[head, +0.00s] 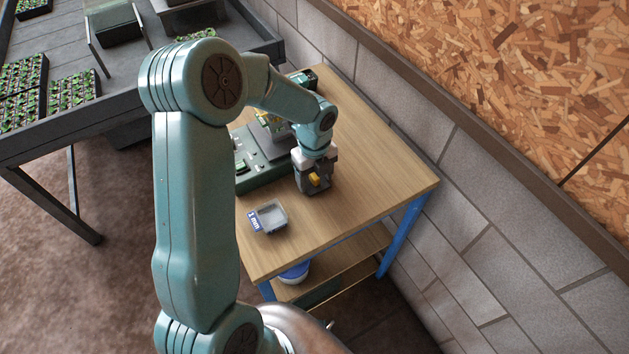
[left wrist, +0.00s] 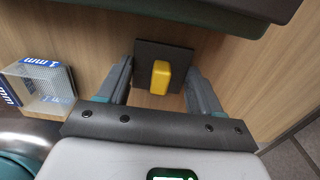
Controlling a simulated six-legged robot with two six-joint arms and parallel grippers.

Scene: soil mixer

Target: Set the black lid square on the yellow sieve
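The black lid (left wrist: 179,54) is a flat square plate with a yellow knob (left wrist: 160,77) on it, lying on the wooden table. My left gripper (left wrist: 160,88) is open over the lid, with a finger on each side of the knob and gaps between. Something yellowish (head: 272,120) stands on the green machine behind the arm; it is partly hidden, and I cannot tell if it is the yellow sieve. My right gripper is in neither view.
A clear grey-floored box with a blue "1 mm" label (head: 270,217) lies near the table's front left; it also shows in the left wrist view (left wrist: 48,87). The green machine (head: 262,170) stands behind. The table's right side (head: 385,185) is clear, beside a block wall (head: 470,200).

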